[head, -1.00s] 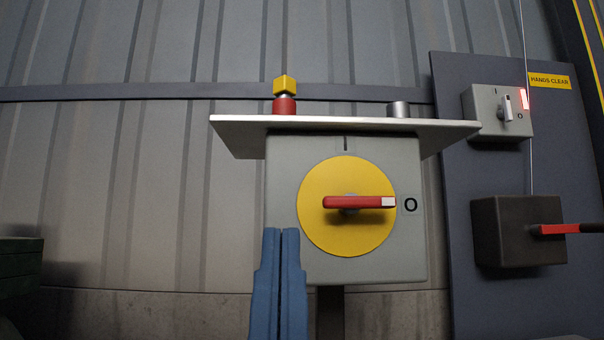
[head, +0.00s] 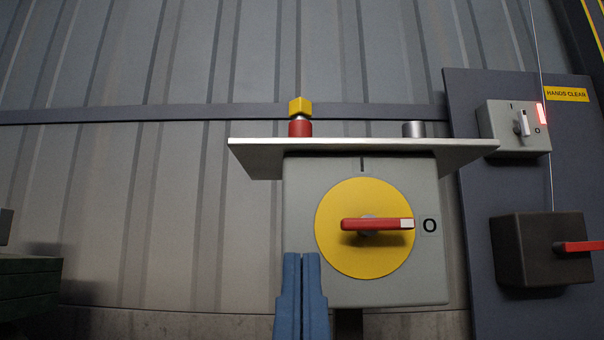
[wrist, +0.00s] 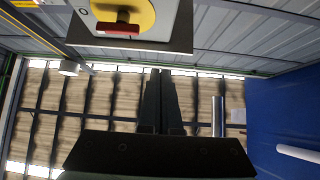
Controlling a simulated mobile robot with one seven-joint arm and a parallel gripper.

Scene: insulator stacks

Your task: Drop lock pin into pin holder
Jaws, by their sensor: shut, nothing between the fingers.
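A yellow block-shaped head (head: 300,105) sits on a red cylinder (head: 300,128) at the left of a metal shelf (head: 360,146) in the head view; it looks like the lock pin's head, but the frames do not settle this. A short grey cylinder (head: 414,129) stands at the shelf's right; I cannot tell which cylinder is the pin holder. My blue gripper (head: 302,256) is shut and empty, below the shelf in the picture, overlapping the switch box's lower left. In the wrist view my dark fingers (wrist: 160,72) are together with nothing between them.
Under the shelf is a grey switch box (head: 300,225) with a yellow dial and red handle (head: 376,224) pointing to O. To the right, a dark panel (head: 470,230) carries a small switch (head: 515,127) and a black box (head: 540,250). Space left of the shelf is open.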

